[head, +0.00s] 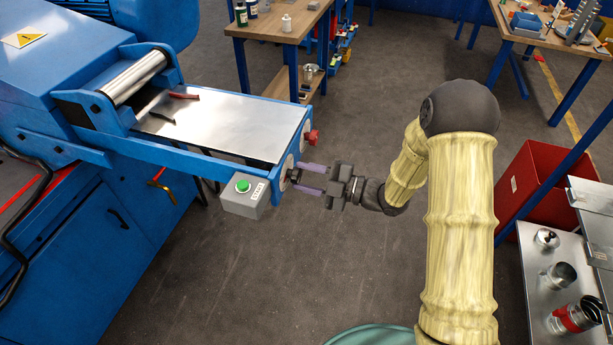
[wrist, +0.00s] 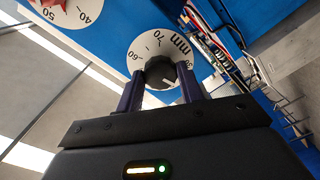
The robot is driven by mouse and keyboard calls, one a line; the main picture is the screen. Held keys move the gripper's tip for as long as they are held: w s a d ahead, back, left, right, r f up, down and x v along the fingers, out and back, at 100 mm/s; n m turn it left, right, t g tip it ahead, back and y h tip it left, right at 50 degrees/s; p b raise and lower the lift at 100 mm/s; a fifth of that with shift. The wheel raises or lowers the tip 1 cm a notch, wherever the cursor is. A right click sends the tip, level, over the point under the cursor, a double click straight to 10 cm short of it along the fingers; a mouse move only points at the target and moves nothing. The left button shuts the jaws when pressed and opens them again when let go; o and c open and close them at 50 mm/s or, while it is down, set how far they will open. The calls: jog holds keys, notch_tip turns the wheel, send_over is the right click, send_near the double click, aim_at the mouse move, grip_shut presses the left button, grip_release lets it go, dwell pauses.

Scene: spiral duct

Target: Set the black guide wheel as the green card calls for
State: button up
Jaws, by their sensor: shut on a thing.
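The black guide wheel (wrist: 160,71) is a knob at the centre of a white dial (wrist: 149,46) on the blue machine's end face. The dial carries "mm" and numbers, among them 60 and 70. My gripper (wrist: 161,77) has its two purple fingers on either side of the knob and is shut on it. A small light mark shows on the knob's lower right; its exact reading is unclear. In the head view, my gripper (head: 299,179) reaches the end plate from the right, and the knob (head: 292,174) is partly visible between the fingers. No green card can be made out.
A red knob (head: 311,138) with its own dial sits beside the black one, and its red edge (wrist: 52,4) shows in the wrist view. A grey box (head: 243,202) with a green button hangs close to my fingers. The floor (head: 290,270) below is clear.

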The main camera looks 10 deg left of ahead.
jog(key=shift+m, duration=0.6)
jog(key=m+p, duration=0.1)
jog(key=m, duration=0.2)
jog(key=shift+m, duration=0.3)
jog(key=m+p, duration=0.2)
jog(key=m, duration=0.3)
jog(key=m+p, duration=0.2)
jog(key=m, duration=0.4)
jog(key=shift+r+p, duration=0.1)
jog(key=shift+p, duration=0.25)
jog(key=m+p, duration=0.2)
jog(key=m, duration=0.2)
jog(key=shift+s+m, duration=0.1)
jog(key=shift+m, duration=0.3)
jog(key=o, duration=1)
